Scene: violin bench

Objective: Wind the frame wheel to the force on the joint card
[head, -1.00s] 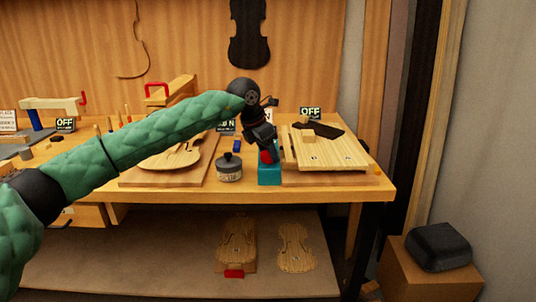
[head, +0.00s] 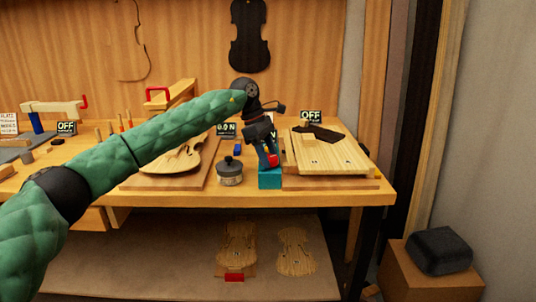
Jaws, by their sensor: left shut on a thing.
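My left arm crosses the view from the left, and its gripper (head: 268,161) points down at the right part of the bench. It is shut on a small red part (head: 273,160) just above a teal block (head: 270,179) at the bench's front edge. The fingers cover much of the red part, so I cannot tell if it is the frame wheel. A small display (head: 226,129) behind my forearm seems to read 0.0 N. A white card with print (head: 9,123) stands at the far left, too small to read surely. My right gripper is not in view.
A pale wooden plate (head: 335,160) on a board lies right of my gripper. A lidded jar (head: 229,172) stands close on its left, beside a violin body (head: 172,161) on another board. OFF signs (head: 311,116) stand at the back. A dark case (head: 438,250) sits on a box at right.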

